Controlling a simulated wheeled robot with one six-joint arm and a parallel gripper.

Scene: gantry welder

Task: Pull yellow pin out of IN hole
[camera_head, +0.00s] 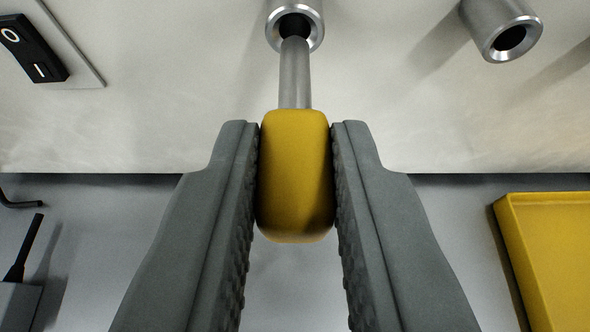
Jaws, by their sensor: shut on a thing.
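The yellow pin has a rounded yellow grip (295,175) and a grey metal shank (295,78). My gripper (295,165) is shut on the yellow grip, with one ribbed finger on each side. The shank points away from me toward a metal socket (294,24) with a dark hole, at the top middle of the camera_head view. The shank's far end overlaps the lower edge of the dark hole. I cannot tell whether its tip is still inside or just in front. No IN label is visible.
A second metal socket (502,28) with an open, empty hole is at the top right. A black rocker switch (33,48) is at the top left. A yellow tray (548,255) lies at the lower right. Dark tools (25,248) are at the lower left.

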